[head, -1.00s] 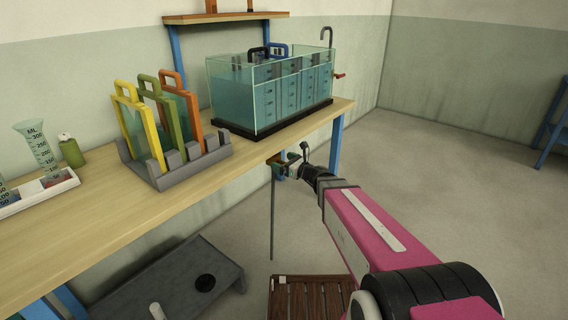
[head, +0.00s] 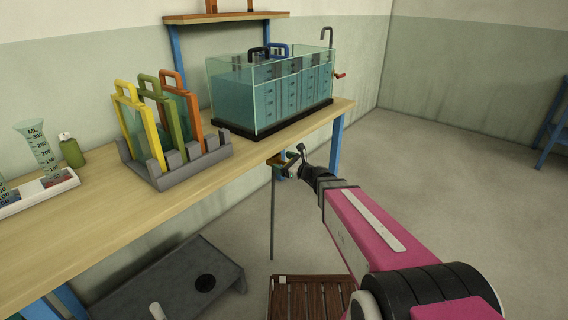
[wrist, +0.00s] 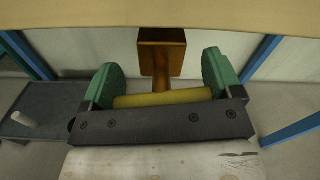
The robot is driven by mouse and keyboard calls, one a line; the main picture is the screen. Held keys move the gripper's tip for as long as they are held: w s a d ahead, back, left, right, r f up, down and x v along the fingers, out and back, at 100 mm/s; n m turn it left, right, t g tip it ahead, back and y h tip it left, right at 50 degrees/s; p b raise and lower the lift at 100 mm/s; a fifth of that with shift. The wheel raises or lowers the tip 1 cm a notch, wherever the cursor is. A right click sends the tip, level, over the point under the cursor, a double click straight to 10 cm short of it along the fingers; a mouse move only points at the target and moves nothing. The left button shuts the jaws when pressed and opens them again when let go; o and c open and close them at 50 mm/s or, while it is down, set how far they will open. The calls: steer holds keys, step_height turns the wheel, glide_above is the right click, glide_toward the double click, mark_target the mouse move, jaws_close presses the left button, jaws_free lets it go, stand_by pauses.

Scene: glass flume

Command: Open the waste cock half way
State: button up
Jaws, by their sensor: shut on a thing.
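The waste cock is a brass-brown fitting (head: 275,161) under the front edge of the bench, with a thin grey pipe (head: 272,215) hanging below it. In the wrist view its brown block (wrist: 162,55) stands just beyond my fingers, under the bench edge. A yellow bar-shaped handle (wrist: 160,99) lies crosswise between the green finger pads. My gripper (wrist: 163,85) is shut on this handle, one pad at each end. In the head view my gripper (head: 289,168) is at the cock, small and partly hidden by my wrist. The handle's exact angle is hard to tell.
The glass tank (head: 235,101) stands on the bench above the cock. A grey rack (head: 180,168) with yellow, green and orange-framed plates stands left of it. A slatted wooden stand (head: 310,296) and a low grey platform (head: 185,280) are below. The floor at right is clear.

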steer(key=n, duration=0.5)
steer(key=shift+s+a+f+n, duration=0.1)
steer(key=shift+s+n, duration=0.1)
steer(key=shift+n, duration=0.5)
steer(key=o, duration=0.7)
steer(key=shift+o, duration=0.2)
steer(key=v, duration=1.1)
steer(key=shift+a, duration=0.1)
